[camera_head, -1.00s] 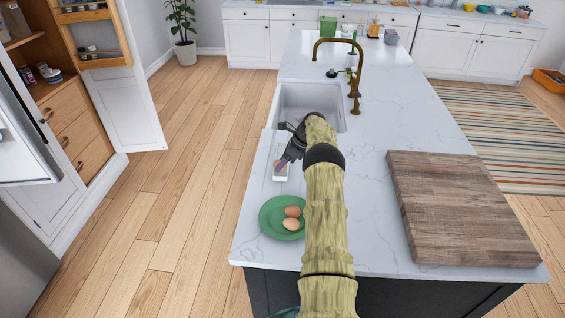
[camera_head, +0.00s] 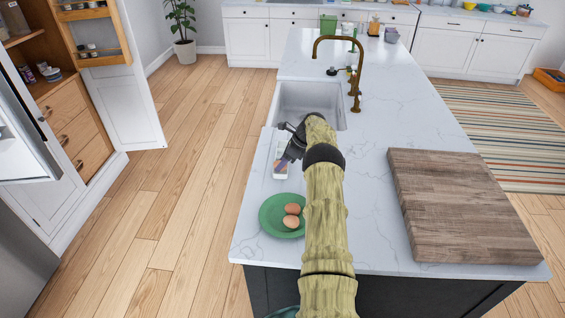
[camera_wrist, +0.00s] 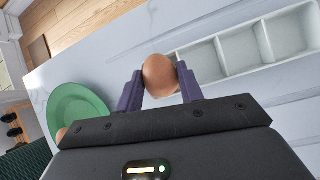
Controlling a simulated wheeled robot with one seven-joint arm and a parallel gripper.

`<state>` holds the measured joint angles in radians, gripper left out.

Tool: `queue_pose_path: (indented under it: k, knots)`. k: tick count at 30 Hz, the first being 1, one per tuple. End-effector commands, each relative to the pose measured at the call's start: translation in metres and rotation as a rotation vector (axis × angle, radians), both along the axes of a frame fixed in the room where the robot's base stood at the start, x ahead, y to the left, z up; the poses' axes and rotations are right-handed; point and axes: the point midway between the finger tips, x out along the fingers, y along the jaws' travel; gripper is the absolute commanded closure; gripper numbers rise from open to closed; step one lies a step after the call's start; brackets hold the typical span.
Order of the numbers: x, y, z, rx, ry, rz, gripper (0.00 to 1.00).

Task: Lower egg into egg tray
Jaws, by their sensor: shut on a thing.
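My gripper (camera_wrist: 162,95) is shut on a brown egg (camera_wrist: 159,74), held between its two purple fingers in the wrist view. The white egg tray (camera_wrist: 240,50), with several square compartments in a row, lies on the counter just right of the held egg. The compartments that show are empty. In the head view my gripper (camera_head: 282,161) is over the tray (camera_head: 281,171), and my arm and gripper hide part of it. The held egg is too small to make out clearly there.
A green plate (camera_head: 270,222) with two brown eggs (camera_head: 291,215) sits on the counter nearer me, left of my arm. A thick wooden board (camera_head: 455,205) lies to the right. A sink (camera_head: 300,98) with a brass faucet (camera_head: 354,75) is beyond the gripper.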

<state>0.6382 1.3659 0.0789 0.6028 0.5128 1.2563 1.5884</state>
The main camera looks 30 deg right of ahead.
Motion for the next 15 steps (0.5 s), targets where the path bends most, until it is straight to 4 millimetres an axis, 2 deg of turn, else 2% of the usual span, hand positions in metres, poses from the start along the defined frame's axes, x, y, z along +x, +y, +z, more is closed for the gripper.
queue_pose_path:
  k: [13, 15]
  knots:
    - [0.0001, 0.0000, -0.0030, 0.000, 0.000, 0.000, 0.71]
    - [0.0000, -0.0001, -0.0030, 0.000, 0.000, 0.000, 0.53]
